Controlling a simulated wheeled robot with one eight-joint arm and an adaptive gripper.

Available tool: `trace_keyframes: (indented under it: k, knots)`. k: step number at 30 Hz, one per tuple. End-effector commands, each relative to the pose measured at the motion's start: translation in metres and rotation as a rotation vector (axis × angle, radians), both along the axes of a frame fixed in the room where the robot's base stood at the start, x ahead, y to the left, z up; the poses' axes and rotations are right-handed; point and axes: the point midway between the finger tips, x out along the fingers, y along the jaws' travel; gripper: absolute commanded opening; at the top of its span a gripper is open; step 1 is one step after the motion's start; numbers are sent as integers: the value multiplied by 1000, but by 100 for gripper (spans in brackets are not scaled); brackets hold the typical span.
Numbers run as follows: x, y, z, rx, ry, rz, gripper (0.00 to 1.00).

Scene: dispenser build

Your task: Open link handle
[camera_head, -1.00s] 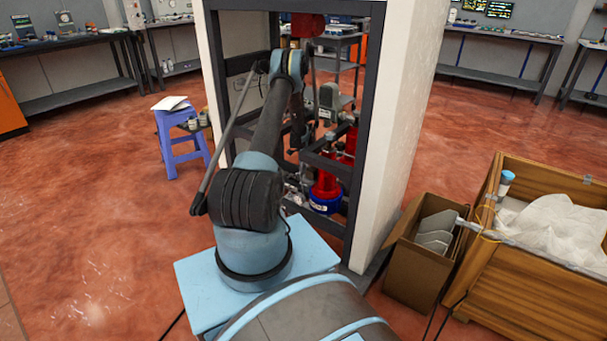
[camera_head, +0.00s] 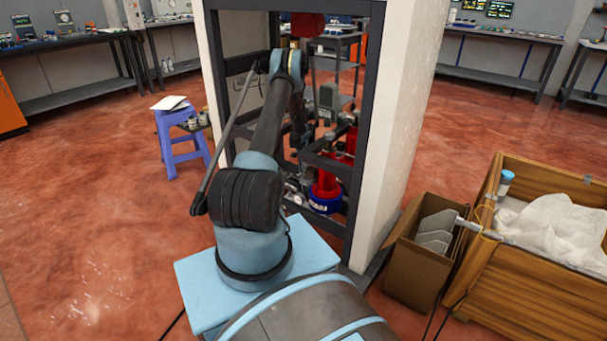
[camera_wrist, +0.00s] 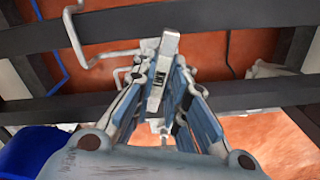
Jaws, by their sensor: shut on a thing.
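In the wrist view my gripper (camera_wrist: 160,82) has its blue-grey fingers closed around a grey metal bar, which appears to be the link handle (camera_wrist: 169,44). The bar's upper end sticks out past the fingertips, and its lower part lies between the fingers. In the head view my arm reaches into the dark-framed dispenser (camera_head: 377,95). My gripper and the handle are not clear there, behind my arm and the frame.
In the wrist view, dark frame bars (camera_wrist: 250,92) cross beyond the fingers, and a bent metal rod (camera_wrist: 78,42) is at upper left. Red cylinders (camera_head: 325,184) stand inside the frame. A cardboard box (camera_head: 419,262) and wooden crate (camera_head: 530,285) stand right; a purple stool (camera_head: 181,140) stands left.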

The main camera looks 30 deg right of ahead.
Motion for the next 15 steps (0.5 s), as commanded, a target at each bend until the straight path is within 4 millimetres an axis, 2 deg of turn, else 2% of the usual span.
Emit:
trace_keyframes:
  k: [8,9,11,15]
  knots:
    - [-1,0,0,1,1,4,0]
    - [-1,0,0,1,1,4,20]
    - [0,0,0,0,1,3,33]
    - [0,0,0,0,1,3,33]
